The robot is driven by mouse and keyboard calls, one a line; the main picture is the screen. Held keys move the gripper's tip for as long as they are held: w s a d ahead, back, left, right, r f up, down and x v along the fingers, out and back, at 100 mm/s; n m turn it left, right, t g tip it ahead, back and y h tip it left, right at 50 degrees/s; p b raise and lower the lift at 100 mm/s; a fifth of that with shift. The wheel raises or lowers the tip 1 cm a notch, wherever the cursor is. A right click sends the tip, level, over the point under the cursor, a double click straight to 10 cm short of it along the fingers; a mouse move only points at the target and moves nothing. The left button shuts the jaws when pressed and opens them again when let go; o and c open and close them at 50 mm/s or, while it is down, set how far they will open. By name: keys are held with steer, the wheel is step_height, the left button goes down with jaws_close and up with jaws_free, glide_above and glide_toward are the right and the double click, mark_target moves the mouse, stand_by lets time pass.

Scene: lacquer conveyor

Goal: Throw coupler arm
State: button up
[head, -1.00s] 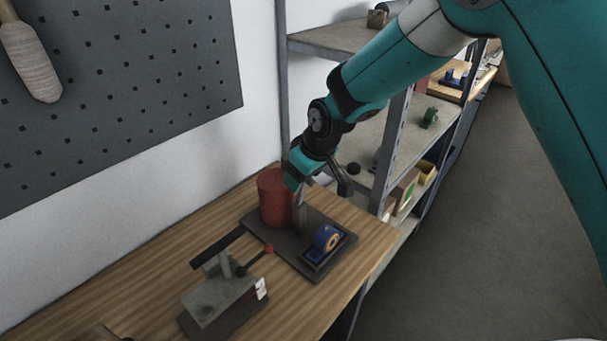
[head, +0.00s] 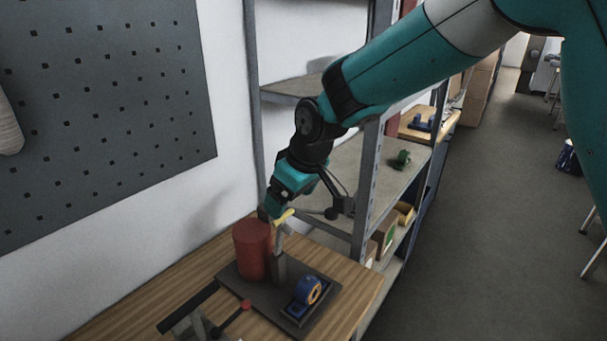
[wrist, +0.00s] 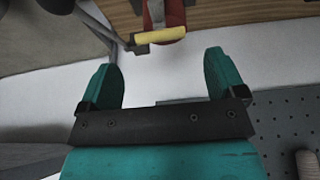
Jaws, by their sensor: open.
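A yellow handle (head: 284,215) tops a grey post (head: 279,262) beside a red cylinder (head: 250,252) on a dark base plate. A second lever with a red knob (head: 246,304) slants up from a grey fixture in front of it. I cannot tell for sure which is the coupler arm. My gripper (head: 270,210) is close above the red cylinder, by the yellow handle. In the wrist view my gripper (wrist: 163,58) is open and empty. There the yellow handle (wrist: 160,34) lies crosswise just beyond the fingertips, with the red cylinder (wrist: 172,12) behind it.
A blue tape dispenser (head: 306,292) sits on the plate's right side. The wooden bench (head: 352,277) ends just right of it. A grey shelf rack (head: 365,190) stands behind, near my arm. A pegboard (head: 95,120) hangs on the left wall.

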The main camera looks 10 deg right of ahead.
steer(key=b+v, duration=0.1)
steer(key=v, duration=0.7)
steer(key=shift+r, duration=0.3)
steer(key=shift+d, duration=0.1)
steer(key=s+d+f+m+g, duration=0.1)
steer(key=s+d+f, duration=0.1)
steer(key=s, duration=1.1)
steer(key=s+d+f+m+g+y+b, duration=0.1)
steer(key=s+d, duration=0.4)
steer(key=s, duration=0.8)
steer(key=shift+f+g+b, duration=0.3)
steer(key=shift+f+g, duration=0.3)
